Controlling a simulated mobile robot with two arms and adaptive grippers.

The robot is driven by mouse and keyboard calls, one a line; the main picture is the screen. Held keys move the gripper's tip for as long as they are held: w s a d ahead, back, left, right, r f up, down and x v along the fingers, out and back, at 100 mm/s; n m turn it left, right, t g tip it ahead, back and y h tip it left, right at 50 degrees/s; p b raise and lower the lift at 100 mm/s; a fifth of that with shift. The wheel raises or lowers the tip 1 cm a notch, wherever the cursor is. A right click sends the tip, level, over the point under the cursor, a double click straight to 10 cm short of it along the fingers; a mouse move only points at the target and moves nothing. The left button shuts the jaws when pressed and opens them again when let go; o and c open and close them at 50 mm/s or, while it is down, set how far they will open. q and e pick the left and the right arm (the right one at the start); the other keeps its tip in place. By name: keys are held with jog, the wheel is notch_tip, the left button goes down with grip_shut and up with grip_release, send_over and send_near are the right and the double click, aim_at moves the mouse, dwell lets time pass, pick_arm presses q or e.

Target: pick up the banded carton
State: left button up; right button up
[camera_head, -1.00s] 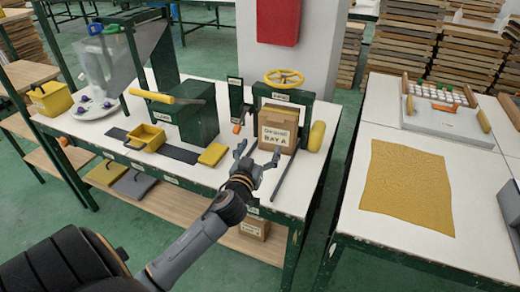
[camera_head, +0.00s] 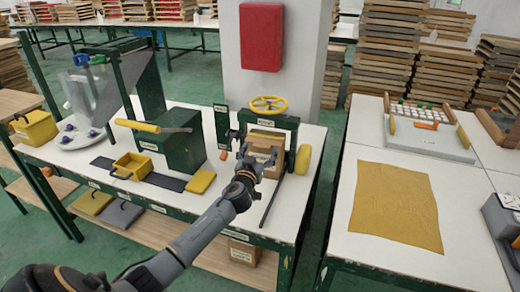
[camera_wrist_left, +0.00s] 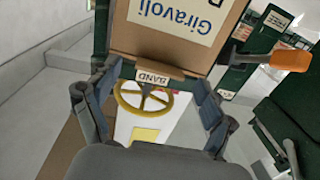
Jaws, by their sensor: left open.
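The brown carton (camera_head: 268,141) stands upright in a green frame with a yellow handwheel (camera_head: 268,104) on the left table. My left gripper (camera_head: 259,156) is in front of it, with its fingers spread and covering much of its front face in the head view. In the left wrist view the carton (camera_wrist_left: 165,45) fills the top middle, its printed white label partly cut off. The left gripper (camera_wrist_left: 150,88) there is open, its fingers to either side below the carton, with nothing held. Contact with the carton cannot be told. My right gripper is not in view.
A yellow roller (camera_head: 303,159) stands right of the frame, a dark rod (camera_head: 270,203) lies in front. A yellow block (camera_head: 201,181), open yellow bin (camera_head: 132,166) and green machine (camera_head: 184,150) are to the left. The right table holds a yellow sheet (camera_head: 397,207).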

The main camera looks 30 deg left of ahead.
pick_arm(q)
jog(key=shift+w+a, duration=0.2)
jog(key=shift+w, duration=0.3)
jog(key=c, duration=1.3)
jog(key=shift+s+f, duration=0.1)
